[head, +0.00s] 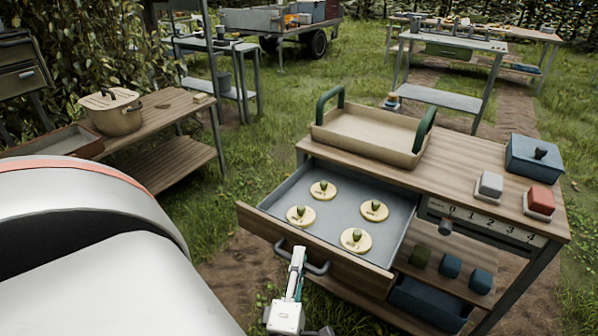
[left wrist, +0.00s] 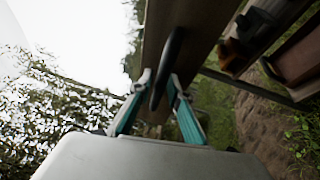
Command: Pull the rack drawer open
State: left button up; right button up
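The rack drawer (head: 337,255) stands well out from the wooden workbench (head: 470,185), its grey inside showing. Several round pale discs (head: 324,190), each with a small green pear-like piece on it, lie on the drawer's floor. A curved grey handle (head: 318,267) is on the drawer's wooden front. My left gripper (head: 298,256) is at this handle. In the left wrist view its two teal-and-grey fingers (left wrist: 160,80) close around the dark handle bar (left wrist: 172,48), one on each side. My right gripper is not in view.
A tray with green handles (head: 368,133) stands on the bench, with a blue box (head: 534,157) and small grey and red blocks at the right. A lower shelf holds small green and blue pieces. A pot (head: 115,115) stands on the left table. Grass lies between the tables.

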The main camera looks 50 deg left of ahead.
pick_arm(q)
jog(key=v, duration=1.2)
